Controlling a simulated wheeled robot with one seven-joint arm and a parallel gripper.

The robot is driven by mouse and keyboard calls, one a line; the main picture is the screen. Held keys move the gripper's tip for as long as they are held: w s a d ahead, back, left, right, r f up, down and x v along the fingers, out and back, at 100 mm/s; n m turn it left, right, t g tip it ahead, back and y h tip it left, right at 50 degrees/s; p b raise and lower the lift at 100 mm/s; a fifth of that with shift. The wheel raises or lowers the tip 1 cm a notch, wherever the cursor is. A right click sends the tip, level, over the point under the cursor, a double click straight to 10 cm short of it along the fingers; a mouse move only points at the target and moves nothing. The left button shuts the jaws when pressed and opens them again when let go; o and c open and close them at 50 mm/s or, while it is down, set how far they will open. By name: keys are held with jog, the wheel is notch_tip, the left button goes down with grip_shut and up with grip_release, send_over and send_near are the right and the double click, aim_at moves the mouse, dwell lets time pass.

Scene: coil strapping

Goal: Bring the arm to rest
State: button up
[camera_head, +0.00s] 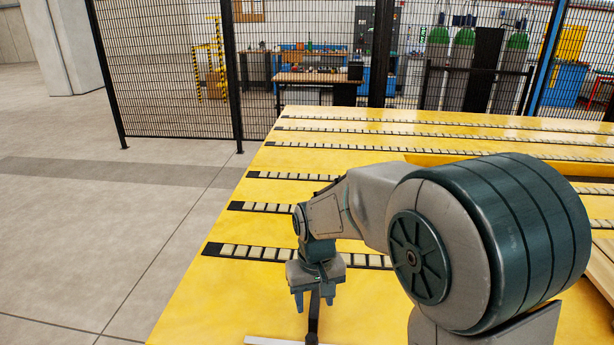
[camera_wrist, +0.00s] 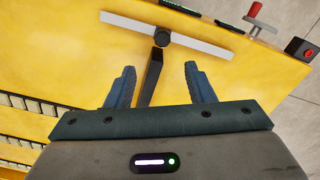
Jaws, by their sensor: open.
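My gripper (camera_head: 315,303) hangs pointing down over the yellow table (camera_head: 215,290), near its front left part. In the wrist view my gripper (camera_wrist: 160,72) is open, with its two dark fingers apart. A black bar (camera_wrist: 152,80) shows between the fingers in that view, with clear gaps to both sides. I cannot tell how far below the fingertips it lies. My arm reaches across the table from the right, bent at the elbow.
A flat grey bar (camera_wrist: 205,44) with a black knob (camera_wrist: 162,37) lies by the black bar. A red-handled crank (camera_wrist: 254,12) and a red-button box (camera_wrist: 300,48) are at the table edge. Roller strips (camera_head: 285,207) cross the table. Mesh fencing (camera_head: 170,70) stands behind; floor at left is clear.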

jog(key=s+d+r+m+t, duration=0.1)
jog(key=s+d+r, duration=0.3)
jog(key=s+d, duration=0.2)
jog(key=s+d+r+m+t, duration=0.2)
jog(key=s+d+r, duration=0.1)
jog(key=s+d, duration=0.4)
jog(key=shift+s+r, duration=0.4)
jog(key=shift+s, duration=0.55)
